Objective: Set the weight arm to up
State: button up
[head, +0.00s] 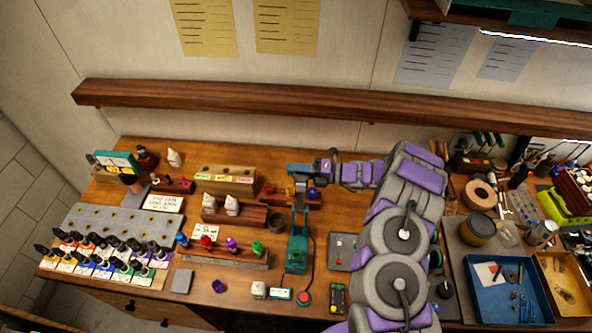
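A green device (298,248) stands upright near the middle of the wooden bench, with a narrower upper part. I take it to be the one with the weight arm, but I cannot make out the weight arm or its position at this size. My gripper (299,172) reaches in from the right and points left, in front of the upper end of the green device in the picture. I cannot tell whether it touches the device. The fingertips are small and blend with what is behind, so their opening is unclear.
A red button (304,298) on a cable lies in front of the device. Several small bottles (110,255) and a grey rack (120,227) fill the left. A wooden block (222,178) stands behind. A blue tray (508,290) is at right. A shelf (240,103) runs above.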

jog(key=shift+o, duration=1.4)
jog(key=shift+w+f, duration=0.1)
jog(key=shift+f, duration=0.45)
jog(key=shift+o, duration=0.2)
jog(key=shift+r, duration=0.15)
jog(key=shift+r, duration=0.15)
jog(key=d+b, duration=0.2)
jog(key=d, duration=1.5)
jog(key=shift+s+d, duration=0.2)
jog(key=shift+d, duration=0.05)
